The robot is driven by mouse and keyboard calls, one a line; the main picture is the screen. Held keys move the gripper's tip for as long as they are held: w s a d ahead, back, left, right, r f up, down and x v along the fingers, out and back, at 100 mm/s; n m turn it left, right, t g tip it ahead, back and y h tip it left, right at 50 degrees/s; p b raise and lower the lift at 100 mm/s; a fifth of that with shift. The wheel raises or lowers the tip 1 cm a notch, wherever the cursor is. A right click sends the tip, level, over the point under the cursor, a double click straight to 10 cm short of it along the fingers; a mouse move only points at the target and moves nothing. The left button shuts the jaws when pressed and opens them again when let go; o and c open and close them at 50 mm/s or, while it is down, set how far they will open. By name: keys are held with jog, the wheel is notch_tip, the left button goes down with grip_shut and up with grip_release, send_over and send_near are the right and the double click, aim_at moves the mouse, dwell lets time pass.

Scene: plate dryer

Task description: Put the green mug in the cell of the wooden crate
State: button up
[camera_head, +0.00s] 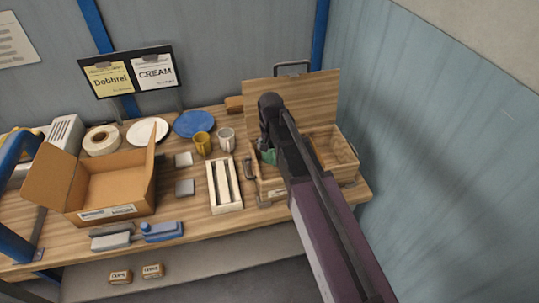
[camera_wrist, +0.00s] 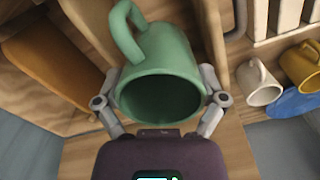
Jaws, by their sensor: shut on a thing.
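The green mug (camera_wrist: 165,50) is held between the two fingers of my gripper (camera_wrist: 160,95) in the wrist view. Its open mouth faces the wrist camera and its handle points to the upper left. In the head view a small part of the mug (camera_head: 269,157) shows beside my arm, over the left part of the wooden crate (camera_head: 270,190). My arm hides much of the crate. The crate has an open lid at the back and a divided inside. Crate walls also show around the mug in the wrist view. I cannot tell how deep the mug sits.
A white mug (camera_head: 226,139) and a yellow mug (camera_head: 202,143) stand left of the crate, near a blue plate (camera_head: 190,124). A white slatted rack (camera_head: 226,187) stands close to the crate's left side. An open cardboard box (camera_head: 115,187) is farther left.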

aim_at(270, 155)
jog(key=shift+f+b, duration=1.15)
jog(key=shift+f, duration=0.35)
jog(key=shift+f+b, duration=0.6)
jog(key=shift+b, duration=0.05)
jog(key=o, duration=1)
jog(key=shift+r, duration=0.25)
notch_tip(270, 155, up, 13)
jog(key=p, duration=1.3)
jog(key=shift+f, duration=0.1)
